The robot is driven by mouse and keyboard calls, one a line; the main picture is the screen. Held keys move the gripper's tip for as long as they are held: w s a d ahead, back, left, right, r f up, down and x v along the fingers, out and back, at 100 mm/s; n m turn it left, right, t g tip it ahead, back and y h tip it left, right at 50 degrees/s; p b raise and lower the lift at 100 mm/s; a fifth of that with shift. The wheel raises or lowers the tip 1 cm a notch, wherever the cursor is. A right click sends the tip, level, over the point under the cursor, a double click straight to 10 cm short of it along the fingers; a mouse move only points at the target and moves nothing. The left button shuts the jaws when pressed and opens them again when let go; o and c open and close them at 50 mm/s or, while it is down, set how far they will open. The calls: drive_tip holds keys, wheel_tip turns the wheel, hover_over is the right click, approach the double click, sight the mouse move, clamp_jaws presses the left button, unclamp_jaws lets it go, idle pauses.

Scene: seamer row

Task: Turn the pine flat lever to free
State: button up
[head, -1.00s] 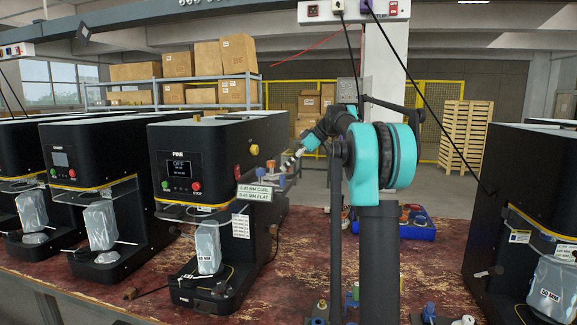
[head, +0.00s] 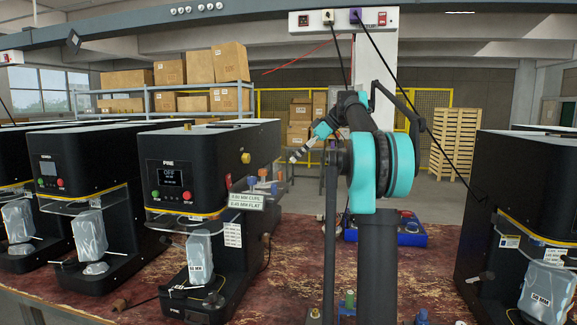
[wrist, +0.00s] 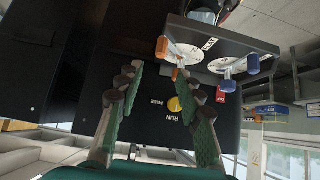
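The pine machine (head: 215,150) stands left of centre in the head view, its screen reading OFF. A label plate (head: 246,201) for CURL and FLAT sticks out at its right side. A blue lever (head: 253,181) shows above the plate. In the wrist view, a blue-handled lever (wrist: 252,65) and an orange-handled lever (wrist: 162,46) sit on separate white dials. My gripper (wrist: 160,74) is open and empty, apart from both levers. In the head view it (head: 294,157) is beside the machine's right side.
Another machine (head: 530,215) stands at the right. A blue tray (head: 408,236) lies on the red worn bench (head: 290,265) behind my arm. Small coloured parts lie near the front.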

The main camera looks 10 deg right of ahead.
drive_tip(key=shift+v, duration=1.15)
drive_tip(key=s+a+f+m+h, duration=0.25)
drive_tip(key=s+f, duration=0.35)
drive_tip(key=f, duration=0.3)
drive_tip(key=s+a+f+m+h, duration=0.1)
drive_tip(key=s+f+m, duration=0.2)
drive_tip(key=s+f, duration=0.35)
drive_tip(key=s+a+f+m+h, duration=0.15)
drive_tip(key=s+f, duration=0.25)
drive_tip(key=f, duration=0.7)
drive_tip(key=s+f+m+h, duration=0.3)
drive_tip(key=s+f+m, duration=0.3)
drive_tip(key=s+f, duration=1.4)
drive_tip(key=s+d, duration=0.1)
drive_tip(key=s, duration=0.2)
drive_tip(key=shift+s+m+t, duration=0.3)
drive_tip(key=shift+t, duration=0.1)
drive_tip(key=shift+c, duration=0.2)
